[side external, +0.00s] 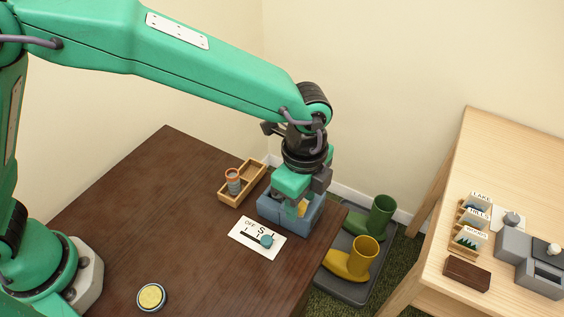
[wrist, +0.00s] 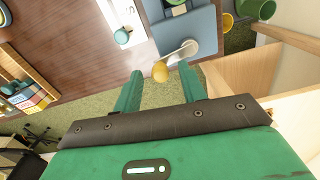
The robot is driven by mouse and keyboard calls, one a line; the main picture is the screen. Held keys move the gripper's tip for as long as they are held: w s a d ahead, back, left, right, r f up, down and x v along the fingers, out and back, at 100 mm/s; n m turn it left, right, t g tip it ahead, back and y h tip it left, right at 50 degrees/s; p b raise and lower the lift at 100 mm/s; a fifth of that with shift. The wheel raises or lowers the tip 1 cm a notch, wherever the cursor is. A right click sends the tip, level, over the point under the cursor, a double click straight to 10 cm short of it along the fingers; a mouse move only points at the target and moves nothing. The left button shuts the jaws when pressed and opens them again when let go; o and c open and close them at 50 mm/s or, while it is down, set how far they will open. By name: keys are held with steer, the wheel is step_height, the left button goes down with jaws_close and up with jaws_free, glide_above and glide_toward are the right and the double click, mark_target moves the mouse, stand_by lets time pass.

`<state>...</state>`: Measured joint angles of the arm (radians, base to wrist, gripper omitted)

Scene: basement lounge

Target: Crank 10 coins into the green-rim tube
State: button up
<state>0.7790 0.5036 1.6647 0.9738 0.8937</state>
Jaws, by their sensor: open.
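A blue-grey box machine (side external: 298,222) stands near the right edge of the dark table. In the wrist view, a pale crank arm with a yellow ball knob (wrist: 160,72) sticks out from the machine (wrist: 196,30). My gripper (side external: 296,207) is over the machine, pointing down. In the wrist view my gripper (wrist: 160,69) is open, with the knob appearing between its fingertips; I cannot tell contact. An orange-rim tube (side external: 233,181) stands in a wooden tray.
The two-compartment wooden tray (side external: 223,198) sits behind the machine. A white switch plate (side external: 243,243) with a teal knob (side external: 266,241) lies in front. A yellow-topped button (side external: 151,297) is at the near edge. Boots (side external: 362,257) stand on a floor tray. The left tabletop is clear.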

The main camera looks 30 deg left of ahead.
mark_target(301, 204)
steer(key=shift+r, duration=3.85)
steer(key=m, duration=1.7)
steer(key=shift+m, duration=0.4)
steer(key=shift+f, duration=0.15)
steer(key=shift+f, duration=3.75)
